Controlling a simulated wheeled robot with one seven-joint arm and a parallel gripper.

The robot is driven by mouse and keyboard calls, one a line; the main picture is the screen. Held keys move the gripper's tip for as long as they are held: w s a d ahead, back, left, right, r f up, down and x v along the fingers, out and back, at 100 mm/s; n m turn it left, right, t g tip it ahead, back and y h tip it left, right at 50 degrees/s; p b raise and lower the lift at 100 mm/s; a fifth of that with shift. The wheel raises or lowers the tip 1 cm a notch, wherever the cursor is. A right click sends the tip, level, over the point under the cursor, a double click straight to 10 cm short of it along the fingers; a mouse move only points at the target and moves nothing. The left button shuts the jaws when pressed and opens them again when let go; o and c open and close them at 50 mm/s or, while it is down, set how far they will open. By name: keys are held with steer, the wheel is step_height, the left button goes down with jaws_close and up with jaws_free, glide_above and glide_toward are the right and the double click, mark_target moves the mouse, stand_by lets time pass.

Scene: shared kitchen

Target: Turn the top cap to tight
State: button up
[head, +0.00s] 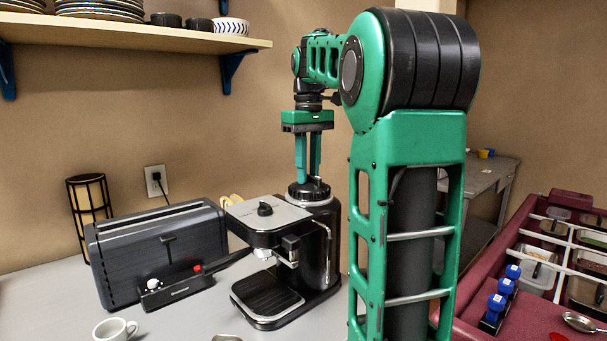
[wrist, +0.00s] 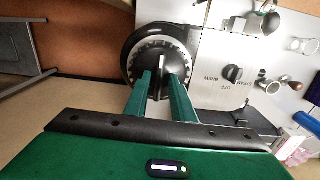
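The coffee machine (head: 262,214) stands on the counter. Its black round top cap (head: 309,190) sits on the rear right of the machine. In the wrist view the cap (wrist: 133,52) has a pale notched ring and a raised bar handle (wrist: 162,64) across it. My gripper (head: 308,176) points straight down over the cap. In the wrist view my gripper (wrist: 160,78) is open, with one finger on each side of the bar and small gaps showing. I cannot tell whether either finger touches it. No tight mark is readable on the cap.
A dial (wrist: 233,73) with brew and steam labels sits on the machine's top plate. A dark toaster (head: 160,245) stands left, with a white cup (head: 115,329) in front. A shelf (head: 130,34) with dishes hangs above. A maroon counter (head: 535,318) with bins is at right.

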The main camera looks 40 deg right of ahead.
stand_by(0.3)
step_height(320, 180, up, 11)
steer(key=shift+f, duration=0.2)
stand_by(0.3)
steer(key=shift+w+a, duration=0.1)
stand_by(0.4)
